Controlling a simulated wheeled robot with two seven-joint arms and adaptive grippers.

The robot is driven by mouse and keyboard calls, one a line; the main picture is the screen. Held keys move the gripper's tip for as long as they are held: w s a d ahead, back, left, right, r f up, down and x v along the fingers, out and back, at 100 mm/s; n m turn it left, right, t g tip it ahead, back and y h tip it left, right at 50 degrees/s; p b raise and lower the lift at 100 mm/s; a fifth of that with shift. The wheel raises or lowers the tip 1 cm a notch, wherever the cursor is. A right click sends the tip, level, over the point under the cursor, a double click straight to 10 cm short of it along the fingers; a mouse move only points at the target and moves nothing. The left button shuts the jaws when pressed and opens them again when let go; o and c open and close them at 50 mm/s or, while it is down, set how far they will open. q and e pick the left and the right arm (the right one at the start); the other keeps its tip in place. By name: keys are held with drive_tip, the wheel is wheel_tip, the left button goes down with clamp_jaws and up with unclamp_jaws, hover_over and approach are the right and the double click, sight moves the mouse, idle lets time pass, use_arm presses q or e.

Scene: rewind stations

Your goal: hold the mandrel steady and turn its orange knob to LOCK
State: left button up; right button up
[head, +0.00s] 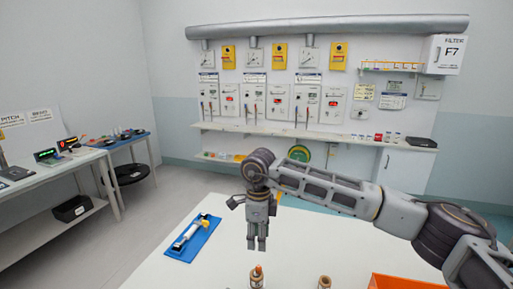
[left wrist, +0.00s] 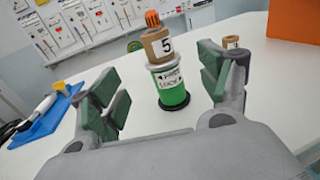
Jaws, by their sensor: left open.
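The mandrel (left wrist: 172,90) stands upright on the white table in the left wrist view. It has a black foot, a green lower body with a white label on which LOCK can be read, a brown roll marked 5, and a ribbed orange knob (left wrist: 152,19) on top. My left gripper (left wrist: 158,78) is open, its green-padded fingers to either side of the mandrel in the picture, with no visible contact. In the head view the mandrel (head: 257,278) is cut by the lower edge. My right gripper (head: 257,243) points down above it in the picture; its finger gap is unclear.
A blue tray (head: 205,242) with a white and black tool lies on the table's left. A second small brown roll (head: 324,283) and an orange bin (head: 400,283) stand to the right. Side benches and a wall panel with gauges are farther back.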

use_arm(q)
drive_tip(key=shift+v, duration=1.1)
drive_tip(key=shift+s+a, duration=0.1)
